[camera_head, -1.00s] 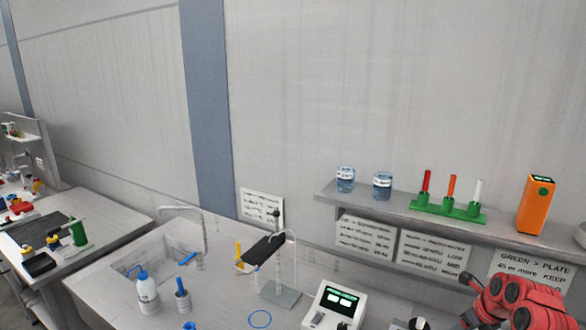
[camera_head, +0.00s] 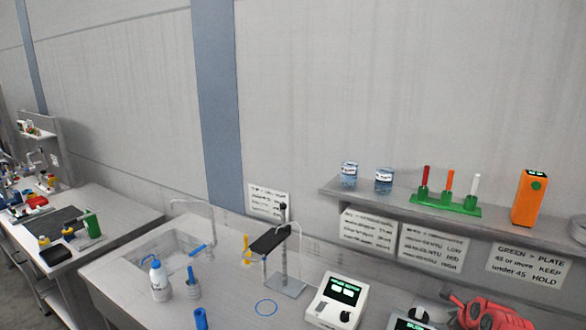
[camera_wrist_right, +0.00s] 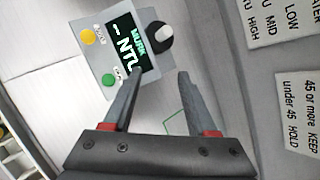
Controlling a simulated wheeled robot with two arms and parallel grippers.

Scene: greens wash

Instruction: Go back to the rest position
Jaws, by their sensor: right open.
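My right arm shows as a red, dark-jointed arm at the lower right of the head view, where its fingertips are hard to make out. In the right wrist view my right gripper (camera_wrist_right: 160,95) has its two grey fingers apart, with nothing between them. Beyond its fingers is a grey meter (camera_wrist_right: 130,45) with a dark screen, a yellow button, a green button and a black knob. My left gripper is not in view.
A shelf (camera_head: 400,207) holds two blue-labelled jars, a green rack (camera_head: 445,204) of tubes and an orange device (camera_head: 529,197). On the bench are a white device (camera_head: 337,300), a stand (camera_head: 285,285), a blue ring (camera_head: 266,307), a wash bottle (camera_head: 159,280) and a sink. Signs hang below the shelf.

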